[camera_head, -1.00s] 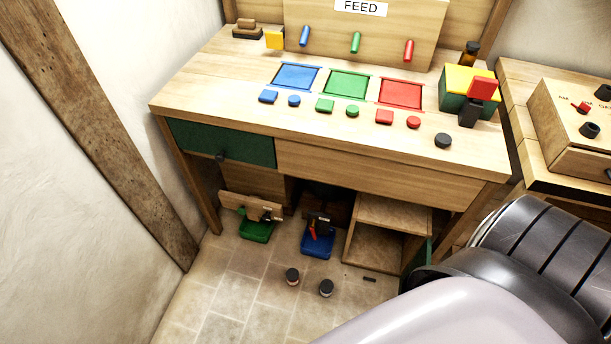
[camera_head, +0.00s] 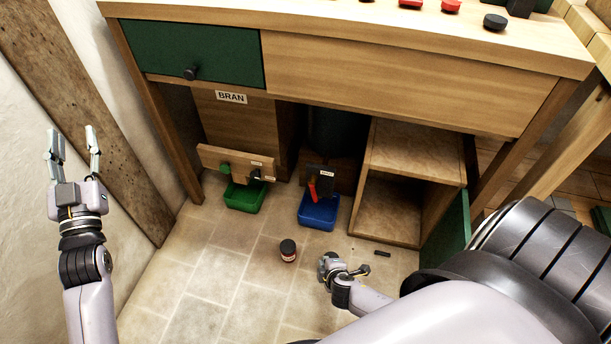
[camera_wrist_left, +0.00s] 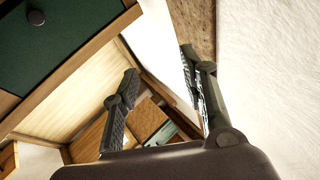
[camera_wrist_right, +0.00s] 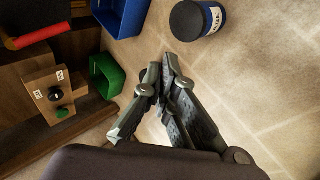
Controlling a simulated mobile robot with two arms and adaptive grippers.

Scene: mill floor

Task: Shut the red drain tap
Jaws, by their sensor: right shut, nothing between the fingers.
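The red drain tap (camera_head: 312,190) is a red lever on a dark block under the bench, above a blue tray (camera_head: 320,222). It slants in the head view; whether it is open I cannot tell. Its red handle also shows at the top left of the right wrist view (camera_wrist_right: 38,33). My right gripper (camera_head: 326,266) is shut and empty, low over the floor in front of the blue tray, apart from the tap. Its closed fingers show in the right wrist view (camera_wrist_right: 162,70). My left gripper (camera_head: 73,143) is open and empty, raised by the left wall, far from the tap.
A wooden board with small knobs (camera_head: 237,163) stands above a green tray (camera_head: 245,197), left of the tap. A dark jar (camera_head: 288,251) stands on the floor near my right gripper. An open cabinet (camera_head: 390,205) with a green door (camera_head: 447,232) is on the right.

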